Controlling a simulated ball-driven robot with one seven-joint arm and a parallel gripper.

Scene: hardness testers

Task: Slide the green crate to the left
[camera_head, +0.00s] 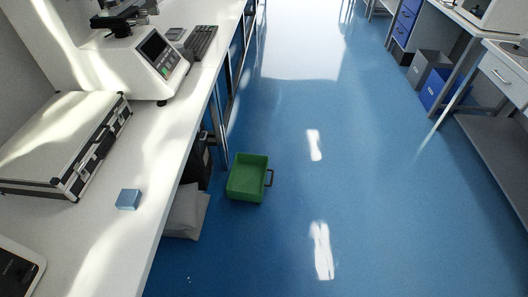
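The green crate (233,194) stands on the blue floor, close to the right side of the long white bench. It is open at the top and looks empty. A dark handle (270,178) sticks out from its right side. My gripper is not in view, and no part of my arm shows.
A grey bag-like item (186,212) lies left of the crate, under the bench edge. The blue floor (390,200) at right is clear.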

